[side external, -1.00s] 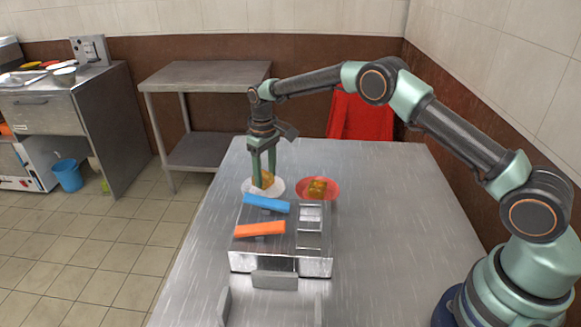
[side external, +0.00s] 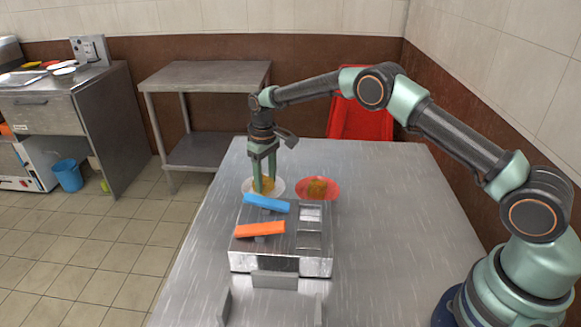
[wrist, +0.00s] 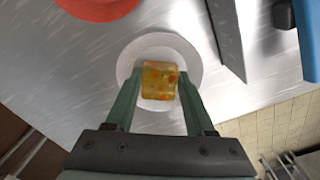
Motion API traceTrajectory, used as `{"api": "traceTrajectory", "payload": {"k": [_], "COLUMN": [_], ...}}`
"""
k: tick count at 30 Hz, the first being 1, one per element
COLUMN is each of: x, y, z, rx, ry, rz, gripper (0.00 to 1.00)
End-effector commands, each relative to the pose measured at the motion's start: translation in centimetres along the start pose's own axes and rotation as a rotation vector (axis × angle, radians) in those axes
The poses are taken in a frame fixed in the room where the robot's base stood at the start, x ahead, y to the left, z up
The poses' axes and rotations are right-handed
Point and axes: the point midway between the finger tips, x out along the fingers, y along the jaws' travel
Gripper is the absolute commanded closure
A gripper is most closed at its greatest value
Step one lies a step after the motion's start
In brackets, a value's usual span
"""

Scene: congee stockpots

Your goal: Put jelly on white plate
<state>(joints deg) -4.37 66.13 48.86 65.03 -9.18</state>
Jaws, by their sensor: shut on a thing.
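A yellow-orange jelly block (wrist: 160,78) is between the two fingers of my gripper (wrist: 160,88). The white plate (wrist: 187,50) lies directly beneath the jelly in the wrist view. In the side view my gripper (side external: 264,188) points down over the white plate (side external: 280,187), with the jelly (side external: 265,185) low between its fingers, at or just above the plate. I cannot tell whether the jelly touches it. The fingers cover part of the jelly.
A red plate (side external: 330,190) with another jelly block (side external: 317,187) stands to the right. A metal box with a blue bar (side external: 266,203) and an orange bar (side external: 260,229) stands in front of the plates.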

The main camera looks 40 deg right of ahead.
Motion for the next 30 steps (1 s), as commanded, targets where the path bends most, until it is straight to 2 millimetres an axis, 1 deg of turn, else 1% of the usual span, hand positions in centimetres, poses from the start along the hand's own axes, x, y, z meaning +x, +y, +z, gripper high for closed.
{"api": "traceTrajectory", "payload": {"k": [11, 12, 14, 15, 21, 22, 23, 24, 30], "x": [0.51, 0.54, 0.52, 0.51, 0.51, 0.53, 0.53, 0.53, 0.53], "y": [0.00, 0.00, 0.00, 0.00, 0.00, 0.00, 0.00, 0.00, 0.00], "z": [-0.02, -0.02, -0.03, -0.03, -0.02, 0.00, 0.00, 0.00, 0.00], "rx": [0.000, 0.000, 0.000, 0.000, 0.000, 0.000, 0.000, 0.000, 0.000], "ry": [0.001, 0.001, 0.001, 0.001, 0.001, 0.000, 0.000, 0.000, 0.000], "rz": [0.000, 0.000, 0.000, 0.000, 0.000, 0.000, 0.000, 0.000, 0.000], "gripper": [1.00, 0.42, 0.19, 0.11, 0.11, 0.15, 0.26, 0.28, 0.28]}}
